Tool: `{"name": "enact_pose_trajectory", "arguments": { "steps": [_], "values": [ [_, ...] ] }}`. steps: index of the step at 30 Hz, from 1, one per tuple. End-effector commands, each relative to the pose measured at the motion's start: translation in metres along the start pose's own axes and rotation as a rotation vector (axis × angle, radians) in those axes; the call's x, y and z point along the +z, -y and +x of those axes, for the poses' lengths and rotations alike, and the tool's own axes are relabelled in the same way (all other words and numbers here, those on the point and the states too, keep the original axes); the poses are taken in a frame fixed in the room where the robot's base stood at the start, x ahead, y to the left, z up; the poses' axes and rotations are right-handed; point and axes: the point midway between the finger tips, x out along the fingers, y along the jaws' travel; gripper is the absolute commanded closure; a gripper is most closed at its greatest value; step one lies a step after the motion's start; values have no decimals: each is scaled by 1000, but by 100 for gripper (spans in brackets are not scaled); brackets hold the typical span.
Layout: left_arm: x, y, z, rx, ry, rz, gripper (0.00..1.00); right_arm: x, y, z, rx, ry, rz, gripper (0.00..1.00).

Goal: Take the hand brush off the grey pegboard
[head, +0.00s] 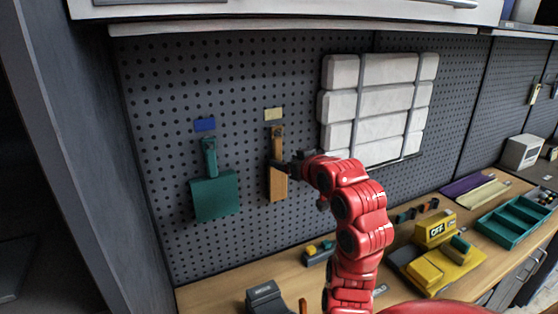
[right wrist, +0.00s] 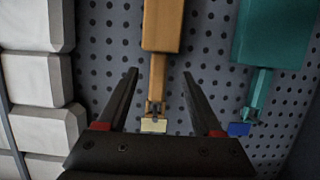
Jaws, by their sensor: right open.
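The hand brush (head: 278,184) is orange-brown and hangs upright on the grey pegboard (head: 240,85), below a pale label (head: 273,114). In the right wrist view the brush (right wrist: 163,25) appears upside down, its narrow handle pointing down toward a peg and the label. My right gripper (head: 286,164) is at the brush in the head view. In the right wrist view the right gripper (right wrist: 159,74) is open, with one finger on each side of the handle and visible gaps. Whether the fingertips reach around the handle's depth is hard to tell. My left gripper is not in view.
A teal dustpan (head: 214,197) hangs left of the brush under a blue label (head: 205,124). White wrapped blocks (head: 340,105) are fixed to the right. The wooden bench (head: 225,291) below holds a yellow machine (head: 434,270) and a teal tray (head: 515,222).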

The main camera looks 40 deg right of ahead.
Motion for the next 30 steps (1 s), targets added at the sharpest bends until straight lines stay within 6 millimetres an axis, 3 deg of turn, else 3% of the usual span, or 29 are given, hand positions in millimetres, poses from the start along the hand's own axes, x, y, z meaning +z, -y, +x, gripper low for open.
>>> {"name": "enact_pose_trajectory", "arguments": {
  "steps": [3, 9, 21, 30],
  "values": [
    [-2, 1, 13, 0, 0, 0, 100, -3, 0, 22, -2, 6, 1, 32],
    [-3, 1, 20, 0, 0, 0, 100, -3, 0, 47, -1, 1, 1, 32],
    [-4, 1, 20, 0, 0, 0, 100, -1, -1, 54, 1, -1, 1, 32],
    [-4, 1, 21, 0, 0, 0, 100, -1, -1, 54, 1, -1, 2, 86]
  ]
}}
